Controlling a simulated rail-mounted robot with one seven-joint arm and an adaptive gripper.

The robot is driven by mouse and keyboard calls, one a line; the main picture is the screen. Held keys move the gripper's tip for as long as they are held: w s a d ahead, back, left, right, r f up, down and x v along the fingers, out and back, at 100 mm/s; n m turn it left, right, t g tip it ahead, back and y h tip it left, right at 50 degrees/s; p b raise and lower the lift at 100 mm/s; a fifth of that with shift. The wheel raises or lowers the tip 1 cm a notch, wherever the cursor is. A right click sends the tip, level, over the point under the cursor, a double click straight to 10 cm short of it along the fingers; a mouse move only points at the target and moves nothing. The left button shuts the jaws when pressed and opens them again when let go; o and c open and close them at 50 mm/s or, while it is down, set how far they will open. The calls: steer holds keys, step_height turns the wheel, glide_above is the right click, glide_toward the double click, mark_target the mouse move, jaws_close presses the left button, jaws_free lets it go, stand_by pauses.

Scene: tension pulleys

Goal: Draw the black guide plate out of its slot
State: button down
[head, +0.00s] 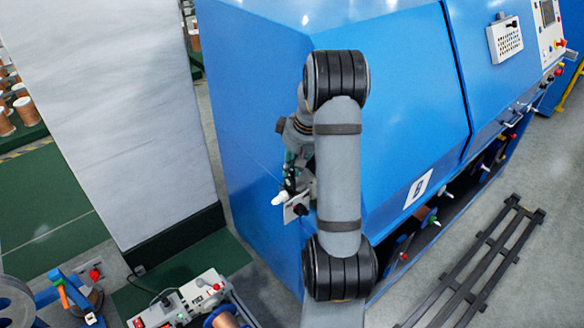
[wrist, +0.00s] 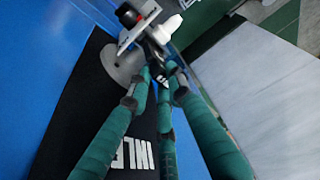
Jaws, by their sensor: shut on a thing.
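My gripper (wrist: 159,80) has dark green fingers that converge at the tension pulley unit on the blue machine's side. They are shut on a small black piece (wrist: 157,52), which I take to be the black guide plate; the fingertips hide most of it. The slot is not clearly visible. The unit's light metal bracket (wrist: 138,28) carries a dark knob and a white round part right by the fingertips. In the head view my gripper (head: 290,180) reaches down to this bracket (head: 297,208), with a white pulley (head: 279,199) at its left; the guide plate cannot be made out there.
The blue machine (head: 253,110) stands close beside my arm. A black panel with white lettering (wrist: 90,115) lies behind my fingers. A grey-white pillar (head: 110,110) stands to the left. A control box (head: 180,308) and spools are at the lower left. A dark rack (head: 480,265) lies at right.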

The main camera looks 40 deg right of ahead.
steer(key=shift+r, duration=0.6)
steer(key=shift+r+p, duration=0.15)
steer(key=shift+p, duration=0.2)
steer(key=shift+r+p, duration=1.2)
steer(key=shift+r, duration=0.7)
